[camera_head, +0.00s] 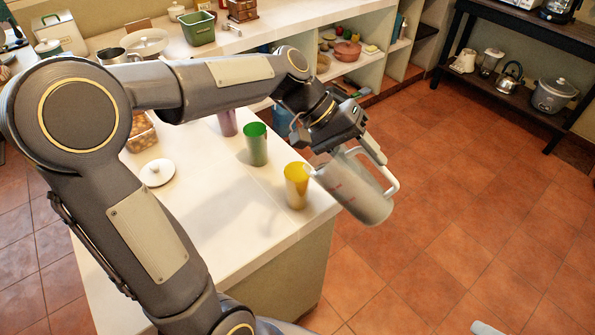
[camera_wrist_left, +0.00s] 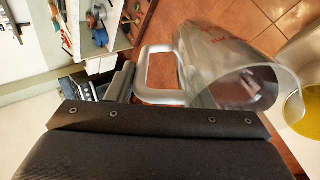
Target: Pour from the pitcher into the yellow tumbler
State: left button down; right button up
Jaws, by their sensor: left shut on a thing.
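The clear pitcher (camera_head: 352,192) has red marks on its wall and a pale handle (camera_head: 388,172). My left gripper (camera_head: 368,150) is shut on the handle and holds the pitcher tilted, its mouth toward the yellow tumbler (camera_head: 296,188). The tumbler stands upright near the corner of the white counter. The pitcher's rim is close to the tumbler's top; I cannot tell whether they touch. The left wrist view shows the pitcher's open mouth (camera_wrist_left: 245,88) beside the tumbler (camera_wrist_left: 300,108). No stream of liquid is clear. My right gripper is not in view.
A green tumbler (camera_head: 255,145) and a purple tumbler (camera_head: 228,122) stand behind the yellow one on the counter (camera_head: 225,225). A white lid-like dish (camera_head: 156,172) lies to the left. Open tiled floor (camera_head: 440,230) lies right of the counter.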

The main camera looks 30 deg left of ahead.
pick_arm(q)
jog(key=shift+a+h+b, duration=0.3)
jog(key=shift+h+b, duration=0.3)
jog(key=shift+b, duration=0.65)
dwell(0.5)
jog(key=shift+s+a+r+h+b, duration=0.1)
jog(key=shift+a+r+h+b, duration=0.45)
jog(key=shift+r+h+b, duration=0.2)
dwell(5.5)
